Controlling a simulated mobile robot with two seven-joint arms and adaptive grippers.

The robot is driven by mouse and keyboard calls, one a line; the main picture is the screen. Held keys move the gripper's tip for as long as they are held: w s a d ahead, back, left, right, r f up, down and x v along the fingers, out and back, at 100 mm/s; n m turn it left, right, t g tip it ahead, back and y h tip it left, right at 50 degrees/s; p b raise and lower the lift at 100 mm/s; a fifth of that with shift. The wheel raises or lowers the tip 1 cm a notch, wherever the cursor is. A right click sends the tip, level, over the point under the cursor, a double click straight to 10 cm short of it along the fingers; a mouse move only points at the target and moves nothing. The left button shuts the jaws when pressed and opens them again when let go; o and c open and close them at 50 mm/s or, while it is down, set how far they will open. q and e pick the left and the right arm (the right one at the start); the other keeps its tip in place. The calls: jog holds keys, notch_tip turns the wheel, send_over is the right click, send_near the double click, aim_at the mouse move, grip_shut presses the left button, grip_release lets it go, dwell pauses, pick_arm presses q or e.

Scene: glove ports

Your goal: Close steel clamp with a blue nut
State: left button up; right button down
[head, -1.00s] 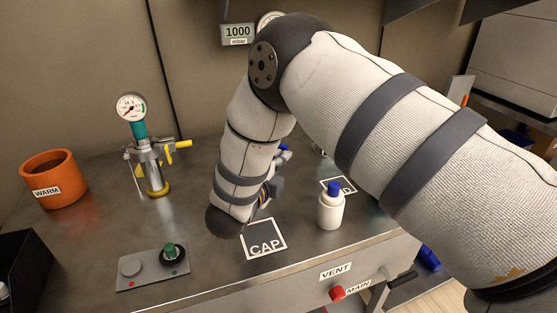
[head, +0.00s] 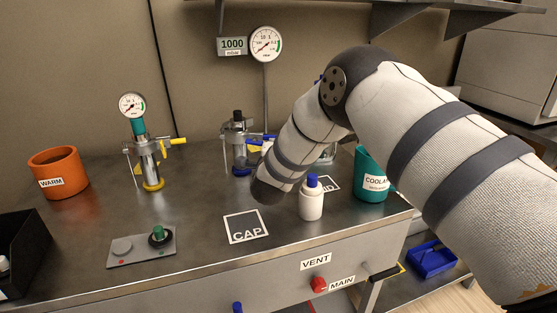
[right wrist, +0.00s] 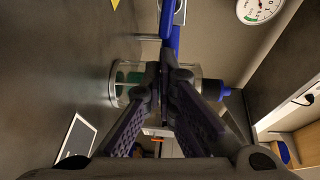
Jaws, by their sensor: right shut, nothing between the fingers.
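A steel fitting with a blue base ring (head: 241,165) stands at the back middle of the bench in the head view. A blue bar (head: 268,137) sticks out to its right. I cannot tell whether its clamp is open or shut. In the right wrist view a blue bar (right wrist: 174,38) with a steel part (right wrist: 180,12) lies just beyond the fingertips. My right gripper (right wrist: 165,68) is shut and empty there, in front of a clear cylinder (right wrist: 124,84); contact cannot be told. In the head view my right forearm hides this gripper. My left gripper is out of view.
A similar steel fitting with a yellow ring and yellow handle (head: 150,165) stands left. An orange WARM pot (head: 60,172), a switch panel (head: 142,248), a blue-capped white bottle (head: 311,201) and a teal coolant pot (head: 370,175) stand on the bench.

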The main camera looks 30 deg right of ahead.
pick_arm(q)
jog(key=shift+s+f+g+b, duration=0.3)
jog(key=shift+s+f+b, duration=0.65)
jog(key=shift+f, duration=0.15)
pick_arm(e)
jog(key=w+d+n+t+y, duration=0.1)
jog(key=w+d+y, duration=0.1)
jog(key=w+d, duration=0.2)
jog(key=shift+w+d+n, duration=0.3)
jog(key=shift+w+n, duration=0.1)
jog(key=shift+w, duration=0.3)
jog(key=shift+r, duration=0.1)
